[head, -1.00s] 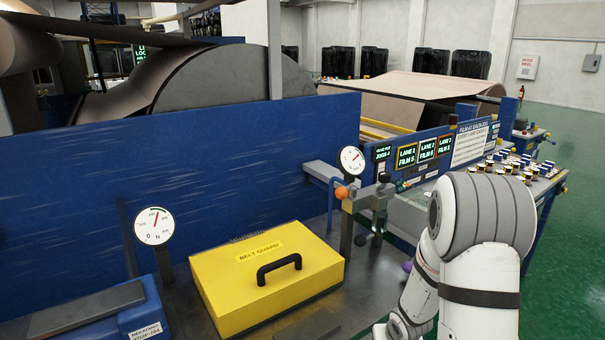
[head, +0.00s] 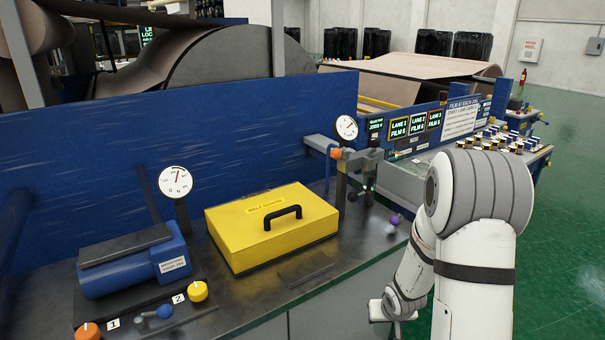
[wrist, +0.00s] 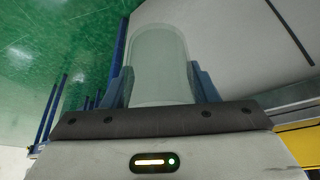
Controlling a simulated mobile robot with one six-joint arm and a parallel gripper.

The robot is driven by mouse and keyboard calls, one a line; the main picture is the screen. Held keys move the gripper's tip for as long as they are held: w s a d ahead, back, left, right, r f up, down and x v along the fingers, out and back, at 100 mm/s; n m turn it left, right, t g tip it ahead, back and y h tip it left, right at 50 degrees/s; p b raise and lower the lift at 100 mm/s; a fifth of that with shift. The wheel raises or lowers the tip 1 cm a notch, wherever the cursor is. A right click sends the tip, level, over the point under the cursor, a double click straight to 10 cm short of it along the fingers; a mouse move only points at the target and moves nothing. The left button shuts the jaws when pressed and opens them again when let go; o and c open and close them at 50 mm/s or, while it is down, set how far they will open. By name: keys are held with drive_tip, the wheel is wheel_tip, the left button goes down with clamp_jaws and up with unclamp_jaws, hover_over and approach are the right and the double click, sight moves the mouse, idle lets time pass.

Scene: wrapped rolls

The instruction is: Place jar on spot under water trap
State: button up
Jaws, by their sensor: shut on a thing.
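A clear, greenish glass jar (wrist: 159,55) fills the upper middle of the wrist view. My gripper (wrist: 163,88) is shut on it, with a blue-grey finger on each side. In the head view my gripper (head: 386,306) is low at the front, beside the bench's front edge; the jar cannot be made out there. A pipe fitting with an orange knob (head: 335,153) stands at the bench's back right, below a round gauge; it may be the water trap. The spot under it cannot be made out clearly.
A yellow belt guard box (head: 270,228) with a black handle sits mid-bench. Left are a blue cylinder unit (head: 135,262), a gauge (head: 175,182) and orange and yellow knobs. A purple ball (head: 395,219) is near the fitting. Green floor (head: 560,250) is clear at right.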

drive_tip(key=w+a+r, duration=0.4)
drive_tip(key=a+r, duration=0.1)
drive_tip(key=a, duration=0.2)
drive_tip(key=s+f, duration=0.4)
drive_tip(key=f, duration=0.2)
drive_tip(key=shift+s+f, duration=0.15)
drive_tip(key=shift+s, duration=0.1)
